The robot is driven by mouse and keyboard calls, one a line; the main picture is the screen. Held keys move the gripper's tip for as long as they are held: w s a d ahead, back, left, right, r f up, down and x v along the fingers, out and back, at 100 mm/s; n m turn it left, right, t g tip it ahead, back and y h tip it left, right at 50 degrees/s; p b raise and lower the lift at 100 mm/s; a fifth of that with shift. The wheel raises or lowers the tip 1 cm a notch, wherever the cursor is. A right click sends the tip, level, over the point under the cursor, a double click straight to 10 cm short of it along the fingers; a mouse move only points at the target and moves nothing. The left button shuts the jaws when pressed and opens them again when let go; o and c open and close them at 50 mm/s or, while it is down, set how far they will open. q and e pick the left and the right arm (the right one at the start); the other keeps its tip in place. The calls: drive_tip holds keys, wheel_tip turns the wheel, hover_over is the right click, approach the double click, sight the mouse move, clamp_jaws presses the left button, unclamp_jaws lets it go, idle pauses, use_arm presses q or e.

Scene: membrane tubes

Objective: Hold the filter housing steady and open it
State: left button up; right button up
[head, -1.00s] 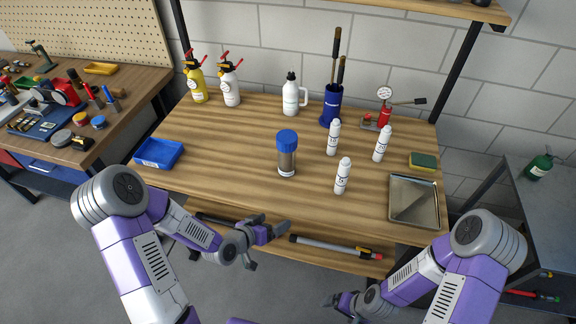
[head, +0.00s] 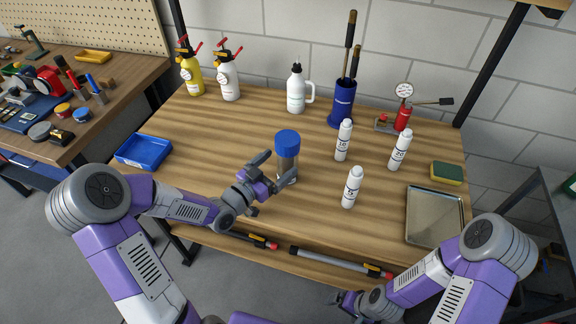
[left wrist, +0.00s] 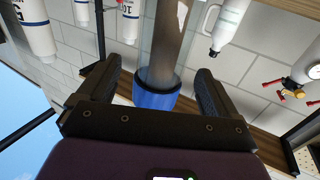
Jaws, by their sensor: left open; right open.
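The filter housing (head: 288,160), a clear cylinder with a blue cap (head: 287,138), stands upright on the wooden bench. The left wrist view is upside down; there the clear body (left wrist: 166,45) and blue cap (left wrist: 156,93) appear between the two dark fingers, with gaps at both sides. My right gripper (head: 342,299) is open and empty, low in front of the bench.
White numbered bottles (head: 343,140) stand right of the housing. A metal tray (head: 434,216) and sponge (head: 446,173) lie at the right, a blue tray (head: 144,151) at the left. Spray bottles, a jug and a blue brush holder (head: 342,103) line the back.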

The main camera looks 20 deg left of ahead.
use_arm(q)
drive_tip(key=b+x, duration=0.1)
drive_tip(key=x, duration=0.5)
drive_tip(key=shift+w+d+f, duration=0.1)
drive_tip(key=shift+w, duration=0.3)
drive_tip(key=c, duration=1.2)
